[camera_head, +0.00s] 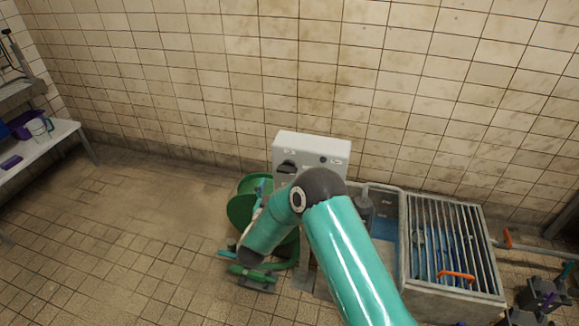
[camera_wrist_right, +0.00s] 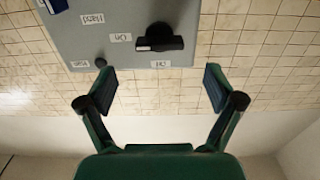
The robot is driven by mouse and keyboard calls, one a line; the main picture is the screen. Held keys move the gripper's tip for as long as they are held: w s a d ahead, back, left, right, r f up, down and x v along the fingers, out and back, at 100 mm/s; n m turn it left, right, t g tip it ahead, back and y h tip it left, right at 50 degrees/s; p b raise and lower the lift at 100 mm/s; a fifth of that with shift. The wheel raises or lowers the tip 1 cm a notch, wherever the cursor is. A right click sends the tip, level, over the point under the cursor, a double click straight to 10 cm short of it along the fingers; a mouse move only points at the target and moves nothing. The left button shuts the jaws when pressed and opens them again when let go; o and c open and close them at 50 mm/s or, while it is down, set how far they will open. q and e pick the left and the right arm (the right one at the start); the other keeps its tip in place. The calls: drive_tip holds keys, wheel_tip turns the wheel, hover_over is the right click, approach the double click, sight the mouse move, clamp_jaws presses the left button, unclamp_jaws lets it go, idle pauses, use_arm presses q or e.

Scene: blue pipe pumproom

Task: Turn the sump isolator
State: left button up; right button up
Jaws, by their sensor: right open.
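The grey isolator panel (camera_head: 329,147) stands against the tiled wall, with a black rotary handle (camera_head: 287,167) at its left. In the right wrist view the panel (camera_wrist_right: 98,42) appears upside down, and the black handle (camera_wrist_right: 160,39) lies with its bar roughly horizontal. My right gripper (camera_wrist_right: 157,88) is open and empty. Its two fingers are spread apart in front of the panel, with the handle between and beyond them in the picture, not touched. In the head view my right arm covers the panel's lower part, and the gripper is hard to make out there. My left gripper is not in view.
A green reel-like object (camera_head: 240,210) stands beside the panel's left. A sump with a metal grating (camera_head: 448,240) and an orange handle (camera_head: 456,275) is at the right. A bench (camera_head: 50,143) is at the far left.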

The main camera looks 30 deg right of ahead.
sight(287, 168)
drive_tip(key=p+x, duration=0.1)
drive_tip(key=x, duration=0.7)
drive_tip(key=shift+c, duration=0.2)
